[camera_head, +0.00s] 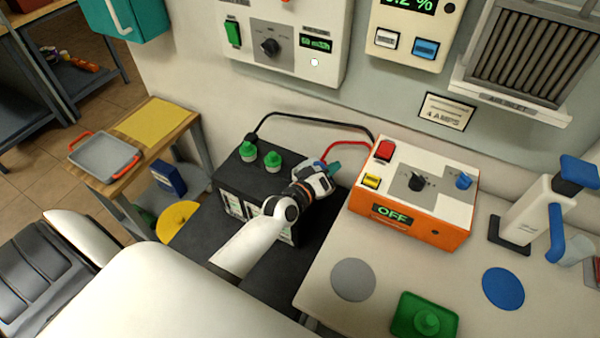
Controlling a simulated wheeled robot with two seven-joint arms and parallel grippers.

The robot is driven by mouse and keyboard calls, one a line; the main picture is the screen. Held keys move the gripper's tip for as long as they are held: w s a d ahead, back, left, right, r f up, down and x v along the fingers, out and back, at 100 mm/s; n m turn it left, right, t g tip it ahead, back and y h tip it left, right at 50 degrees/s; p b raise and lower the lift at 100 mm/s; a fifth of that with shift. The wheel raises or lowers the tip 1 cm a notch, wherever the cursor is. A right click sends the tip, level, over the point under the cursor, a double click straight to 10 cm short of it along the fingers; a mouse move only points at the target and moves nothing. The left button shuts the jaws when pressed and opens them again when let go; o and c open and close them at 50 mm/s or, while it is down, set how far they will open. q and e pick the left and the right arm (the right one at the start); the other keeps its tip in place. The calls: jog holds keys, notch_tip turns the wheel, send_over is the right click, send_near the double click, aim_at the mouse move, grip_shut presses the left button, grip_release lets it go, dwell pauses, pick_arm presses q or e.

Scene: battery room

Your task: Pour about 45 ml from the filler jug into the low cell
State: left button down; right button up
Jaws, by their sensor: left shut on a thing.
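A black battery box (236,178) stands left of centre, with two green caps (272,159) on its top. My left gripper (326,178) is over the right end of the box. It is shut on a small teal thing (334,168), mostly hidden by the gripper. The gripper and forearm hide the right part of the box top, so I cannot tell which cell is low. At the right edge is a clear vessel (577,250) beside a blue handle (557,232); I cannot tell if this is the filler jug. My right gripper is not in view.
An orange-and-white charger (408,236) reading OFF stands right of the box, with black and red cables behind. A green dish (448,327) holds a green cap (427,320). A grey disc (353,279) and blue disc (503,288) lie on the bench. A white blue-topped device (538,212) stands right.

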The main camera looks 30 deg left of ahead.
pick_arm(q)
jog(key=shift+w+a+n, duration=0.1)
jog(key=shift+a+n, duration=0.1)
jog(key=shift+n, duration=0.1)
jog(key=shift+w+a+r+n+h+p, duration=0.1)
jog(key=shift+a+r+n+h+p, duration=0.3)
jog(key=shift+r+n, duration=0.3)
dwell(0.8)
jog(key=shift+d, duration=0.4)
dwell(0.5)
jog(key=shift+a+f+n+g+b, duration=0.15)
jog(key=shift+a+n+g+b, duration=0.2)
jog(key=shift+n, duration=0.35)
dwell(1.6)
jog(key=shift+s+d+r+m+p, duration=0.2)
jog(key=shift+d+r+m+p, duration=0.1)
jog(key=shift+d+m+p, duration=0.2)
jog(key=shift+s+d+f+m+y+b, duration=0.1)
jog(key=shift+d+f+m+y+b, duration=0.15)
jog(key=shift+f+m+b, duration=0.3)
jog(key=shift+s+d+f+m+y+b, duration=0.15)
jog(key=shift+d+f+m+b, duration=0.15)
jog(key=shift+f, duration=0.3)
jog(key=shift+d+r+m+p, duration=0.1)
jog(key=shift+r+m+p, duration=0.35)
jog(key=shift+s+d+f+m+t+p, duration=0.1)
jog(key=shift+d+m+t+p, duration=0.35)
jog(key=shift+m, duration=0.65)
jog(key=shift+d, duration=0.1)
